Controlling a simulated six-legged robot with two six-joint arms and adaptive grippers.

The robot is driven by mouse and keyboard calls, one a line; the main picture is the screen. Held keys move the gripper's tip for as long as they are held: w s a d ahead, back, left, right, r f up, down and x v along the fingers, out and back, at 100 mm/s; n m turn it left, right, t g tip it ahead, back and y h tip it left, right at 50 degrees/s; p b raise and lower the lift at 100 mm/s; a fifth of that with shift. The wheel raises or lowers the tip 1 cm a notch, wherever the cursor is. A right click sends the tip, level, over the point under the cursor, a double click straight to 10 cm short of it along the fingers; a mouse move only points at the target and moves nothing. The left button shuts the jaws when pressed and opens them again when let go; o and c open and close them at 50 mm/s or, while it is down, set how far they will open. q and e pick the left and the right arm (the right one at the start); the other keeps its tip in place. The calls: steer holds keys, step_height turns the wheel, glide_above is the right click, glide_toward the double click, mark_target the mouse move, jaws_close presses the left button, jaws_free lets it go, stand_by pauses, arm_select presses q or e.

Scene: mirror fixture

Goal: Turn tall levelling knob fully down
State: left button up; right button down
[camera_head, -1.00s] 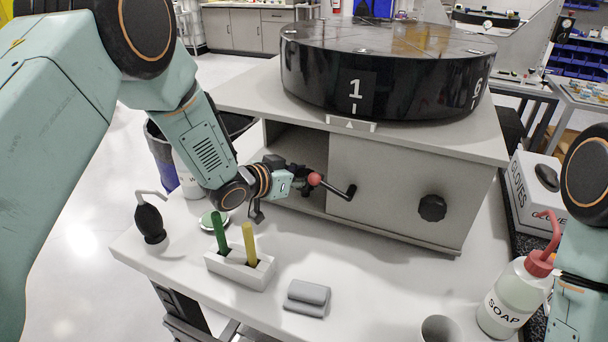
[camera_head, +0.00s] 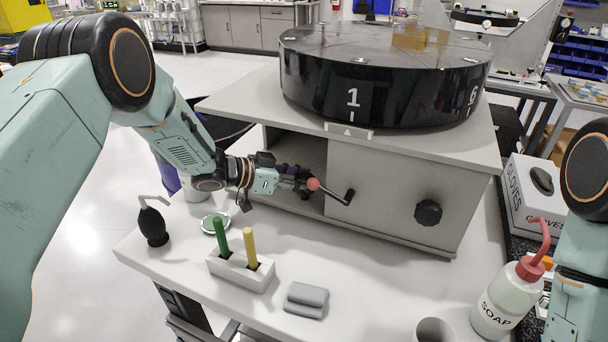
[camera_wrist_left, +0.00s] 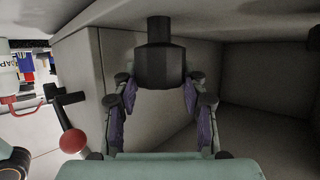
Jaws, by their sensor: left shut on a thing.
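The tall levelling knob (camera_wrist_left: 160,62) is a black, faceted knob on a darker stem in the left wrist view, inside the recess under the bench top. My left gripper (camera_wrist_left: 160,97) has its purple-padded fingers on either side of it and is shut on it. In the head view my left gripper (camera_head: 296,178) reaches into the open recess, and the knob is hidden there. A crank with a red ball (camera_head: 313,184) is close beside the fingers. It also shows at the left of the left wrist view (camera_wrist_left: 73,141). My right gripper is out of view.
A grey cabinet (camera_head: 385,205) with a round black knob (camera_head: 428,212) carries a black numbered drum (camera_head: 380,85). In front are a block with green and yellow sticks (camera_head: 240,270), a grey block (camera_head: 306,299), a black blower (camera_head: 152,225) and a soap bottle (camera_head: 510,300).

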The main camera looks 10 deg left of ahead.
arm_select(q)
steer(key=shift+w+a+f+m+g+h, duration=0.1)
steer(key=shift+m+g+h, duration=0.4)
steer(key=shift+m+g, duration=0.3)
steer(key=shift+f+m+g+h+b, duration=0.1)
steer(key=shift+m+g+h+b, duration=0.3)
steer(key=shift+m+g+b, duration=0.45)
steer(key=m+g+b, duration=0.2)
steer(key=g+b, duration=0.1)
steer(key=b, duration=0.1)
steer(key=shift+m+h+b, duration=0.25)
steer(key=shift+h+b, duration=0.15)
steer(key=shift+r+m+g+b, duration=0.2)
steer(key=shift+m+g+b, duration=0.2)
steer(key=shift+b, duration=0.35)
steer(key=o, duration=1.2)
